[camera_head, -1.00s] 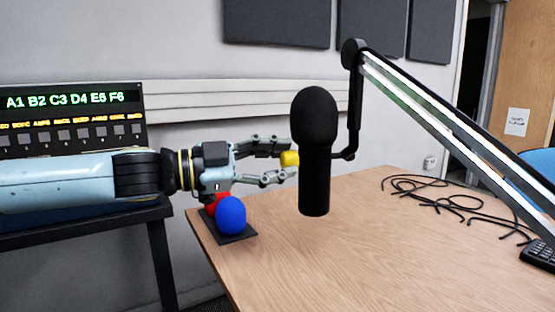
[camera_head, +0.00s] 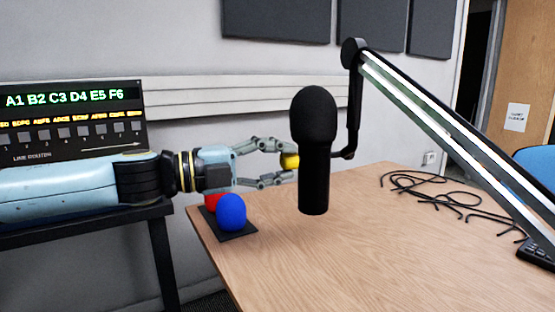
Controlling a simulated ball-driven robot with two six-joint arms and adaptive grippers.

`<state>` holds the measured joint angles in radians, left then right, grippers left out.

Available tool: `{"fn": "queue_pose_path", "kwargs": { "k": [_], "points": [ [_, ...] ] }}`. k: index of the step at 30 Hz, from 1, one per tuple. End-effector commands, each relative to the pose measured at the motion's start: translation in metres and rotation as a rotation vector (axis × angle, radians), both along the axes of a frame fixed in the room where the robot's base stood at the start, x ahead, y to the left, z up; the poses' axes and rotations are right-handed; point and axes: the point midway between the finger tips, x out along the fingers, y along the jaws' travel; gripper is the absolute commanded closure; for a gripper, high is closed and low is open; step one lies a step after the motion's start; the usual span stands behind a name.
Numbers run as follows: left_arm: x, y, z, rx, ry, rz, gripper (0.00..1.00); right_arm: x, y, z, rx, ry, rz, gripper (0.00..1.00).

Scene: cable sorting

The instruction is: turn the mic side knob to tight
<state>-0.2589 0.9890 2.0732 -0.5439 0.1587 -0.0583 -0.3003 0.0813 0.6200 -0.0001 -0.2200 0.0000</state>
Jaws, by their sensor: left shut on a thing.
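The black microphone (camera_head: 314,150) hangs upright from its boom arm (camera_head: 450,140) above the wooden table. A yellow side knob (camera_head: 290,161) sits on the microphone's left side. My left gripper (camera_head: 289,163) reaches in from the left, and its fingers are shut on the yellow knob, one above and one below. The microphone's body hides part of the knob's right side and perhaps the fingertips. My right gripper does not show.
A red and a blue foam ball (camera_head: 231,212) sit on a dark pad at the table's (camera_head: 330,260) left corner, below my left gripper. Black cables (camera_head: 440,195) lie at the right. A patch panel (camera_head: 72,120) stands at the left. The table's front middle is clear.

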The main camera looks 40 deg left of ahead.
Motion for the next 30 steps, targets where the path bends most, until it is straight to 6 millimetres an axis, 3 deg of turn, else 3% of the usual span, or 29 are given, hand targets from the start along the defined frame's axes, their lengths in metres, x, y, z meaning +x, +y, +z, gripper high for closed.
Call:
{"fn": "queue_pose_path", "kwargs": {
  "k": [20, 21, 26, 30],
  "points": [
    [-0.0002, 0.0002, -0.0015, 0.058, -0.035, 0.000, 1.00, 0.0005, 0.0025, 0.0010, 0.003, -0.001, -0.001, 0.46],
    [-0.0002, 0.0002, -0.0016, 0.058, -0.035, 0.000, 0.68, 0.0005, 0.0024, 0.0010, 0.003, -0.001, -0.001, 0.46],
    [-0.0002, 0.0001, -0.0012, 0.057, -0.035, 0.000, 0.47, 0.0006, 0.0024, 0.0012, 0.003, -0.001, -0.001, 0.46],
    [-0.0001, 0.0001, -0.0008, 0.057, -0.035, 0.000, 0.46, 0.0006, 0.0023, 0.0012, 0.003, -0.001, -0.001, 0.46]
  ]
}}
